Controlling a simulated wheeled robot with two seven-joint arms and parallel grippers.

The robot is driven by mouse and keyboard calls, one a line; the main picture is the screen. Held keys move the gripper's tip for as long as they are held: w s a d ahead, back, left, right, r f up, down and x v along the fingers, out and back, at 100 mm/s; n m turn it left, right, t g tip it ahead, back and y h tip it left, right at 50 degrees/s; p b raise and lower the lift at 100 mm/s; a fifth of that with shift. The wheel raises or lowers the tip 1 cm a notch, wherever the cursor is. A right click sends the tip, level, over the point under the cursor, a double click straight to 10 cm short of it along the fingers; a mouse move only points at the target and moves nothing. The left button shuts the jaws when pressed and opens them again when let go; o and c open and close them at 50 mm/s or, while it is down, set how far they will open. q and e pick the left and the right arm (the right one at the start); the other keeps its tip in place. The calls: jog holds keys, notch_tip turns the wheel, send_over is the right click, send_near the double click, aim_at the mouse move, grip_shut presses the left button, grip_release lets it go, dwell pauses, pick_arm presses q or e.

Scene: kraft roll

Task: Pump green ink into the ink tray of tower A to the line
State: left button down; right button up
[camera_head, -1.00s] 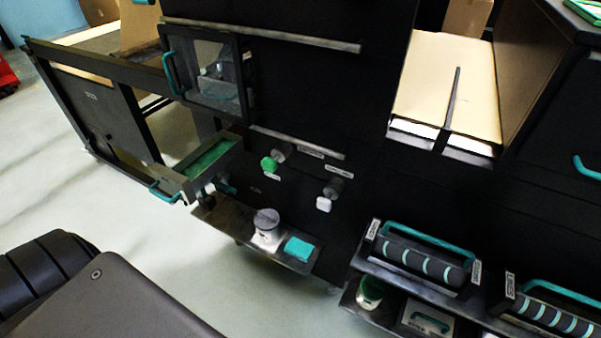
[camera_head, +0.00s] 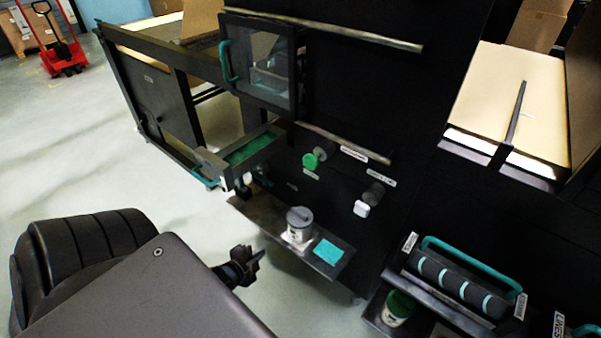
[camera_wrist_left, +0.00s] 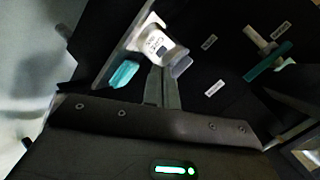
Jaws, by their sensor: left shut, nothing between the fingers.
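The ink tray (camera_head: 213,160) sticks out from the black tower in the head view, with green ink (camera_head: 250,149) in it and a teal handle at its front. The ink's level against a line cannot be read. A green round knob (camera_head: 312,159) and a white knob (camera_head: 361,209) stand out from the panel to the right of the tray. My left gripper (camera_head: 255,262) is shut and empty, in front of and below the tray, left of the small shelf. Its fingers also show in the left wrist view (camera_wrist_left: 163,90). My right gripper is out of view.
A shelf (camera_head: 262,214) below the knobs holds a grey-lidded white pot (camera_head: 299,225) and a teal block (camera_head: 328,252); the pot (camera_wrist_left: 157,47) also shows beyond my left fingers. A clear-windowed guard (camera_head: 262,68) hangs above the tray. A roller rack (camera_head: 460,282) is at right.

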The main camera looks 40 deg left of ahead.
aim_at(308, 164)
pick_arm(q)
jog(key=w+d+r+m+t+h, duration=0.1)
jog(key=d+r+m+t, duration=0.1)
jog(key=r, duration=1.1)
jog(key=w+d+r+m+t+h, duration=0.1)
jog(key=r+m+t, duration=0.3)
jog(key=r, duration=1)
jog(key=shift+d+m+b, duration=0.3)
jog(key=shift+d+b, duration=0.1)
jog(key=shift+d, duration=0.05)
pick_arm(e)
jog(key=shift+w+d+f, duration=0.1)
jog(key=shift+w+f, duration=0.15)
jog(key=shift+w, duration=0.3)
pick_arm(q)
jog(key=shift+f, duration=0.1)
